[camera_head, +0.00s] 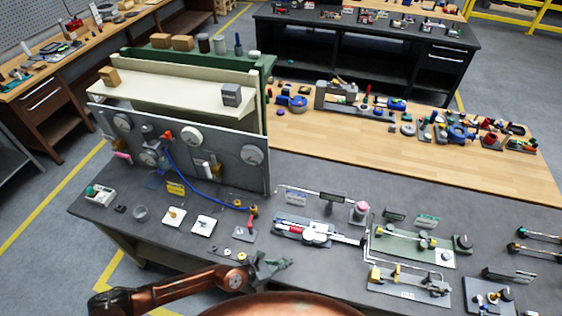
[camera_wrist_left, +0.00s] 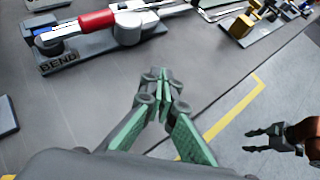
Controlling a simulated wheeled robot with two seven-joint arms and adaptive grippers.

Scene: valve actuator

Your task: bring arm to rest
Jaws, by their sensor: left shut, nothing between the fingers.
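My left arm is copper-coloured and comes in from the lower left in the head view.
A red and white bending device (camera_head: 305,232) lies on the grey table (camera_head: 330,180) beyond my left gripper. White valve plates (camera_head: 203,225), a red-handled valve (camera_head: 246,231) and pipe fixtures (camera_head: 410,243) stand nearby. A gauge panel (camera_head: 225,165) rises at the back left.

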